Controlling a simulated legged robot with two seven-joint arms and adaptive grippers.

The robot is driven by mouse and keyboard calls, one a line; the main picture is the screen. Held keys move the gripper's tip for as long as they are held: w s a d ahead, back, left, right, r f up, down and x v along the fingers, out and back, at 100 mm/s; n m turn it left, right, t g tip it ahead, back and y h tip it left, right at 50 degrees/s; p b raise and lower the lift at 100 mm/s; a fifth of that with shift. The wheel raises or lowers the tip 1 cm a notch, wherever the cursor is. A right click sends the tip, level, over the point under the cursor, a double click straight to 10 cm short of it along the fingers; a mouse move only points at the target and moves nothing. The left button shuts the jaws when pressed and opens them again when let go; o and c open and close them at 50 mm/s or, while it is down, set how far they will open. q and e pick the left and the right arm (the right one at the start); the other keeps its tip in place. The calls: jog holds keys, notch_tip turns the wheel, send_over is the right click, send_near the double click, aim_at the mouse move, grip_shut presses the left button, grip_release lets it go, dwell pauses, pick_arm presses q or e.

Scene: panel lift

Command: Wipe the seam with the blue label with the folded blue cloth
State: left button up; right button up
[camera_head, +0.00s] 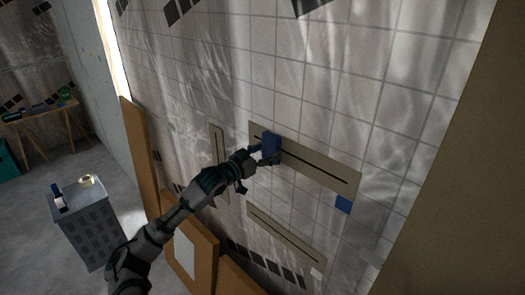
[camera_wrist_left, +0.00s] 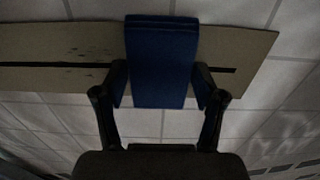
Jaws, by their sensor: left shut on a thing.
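The seam with the blue label is a thin dark line on a long beige strip (camera_head: 320,172) on the tiled wall panel. Its blue label (camera_head: 344,204) sits by the strip's lower right end. My left gripper (camera_head: 264,157) is shut on the folded blue cloth (camera_head: 271,143), at the strip's upper left part. In the left wrist view, the cloth (camera_wrist_left: 162,60) stands between the fingers of my left gripper (camera_wrist_left: 160,88) and covers part of the strip (camera_wrist_left: 240,48). Dark smudges show along the seam left of the cloth. I cannot tell whether the cloth touches the strip. My right gripper is not in view.
A narrow upright strip (camera_head: 218,148) and a lower strip (camera_head: 285,235) with a white label (camera_head: 317,273) are near. Brown boards (camera_head: 140,150) lean at the panel's left. A grey crate (camera_head: 88,232) bearing a bottle and a tape roll stands on the floor.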

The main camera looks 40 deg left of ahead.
aim_at(304, 162)
pick_arm(q)
jog(key=shift+s+d+r, duration=0.1)
jog(key=shift+d, duration=0.45)
jog(key=d, duration=0.3)
jog(key=shift+s+d+r+p, duration=0.2)
jog(key=shift+d+p, duration=0.1)
jog(key=shift+d+f, duration=0.1)
jog(key=shift+d, duration=0.25)
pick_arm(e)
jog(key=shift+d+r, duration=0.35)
pick_arm(q)
jog(key=shift+s+d+p, duration=0.15)
jog(key=shift+d+p, duration=0.2)
jog(key=shift+d, duration=0.45)
jog(key=shift+s+d, duration=0.15)
jog(key=shift+d, duration=0.65)
jog(key=shift+s+d+p, duration=0.15)
jog(key=shift+d+p, duration=0.35)
jog(key=shift+d, duration=0.55)
jog(key=shift+s+d, duration=0.1)
jog(key=shift+d, duration=0.65)
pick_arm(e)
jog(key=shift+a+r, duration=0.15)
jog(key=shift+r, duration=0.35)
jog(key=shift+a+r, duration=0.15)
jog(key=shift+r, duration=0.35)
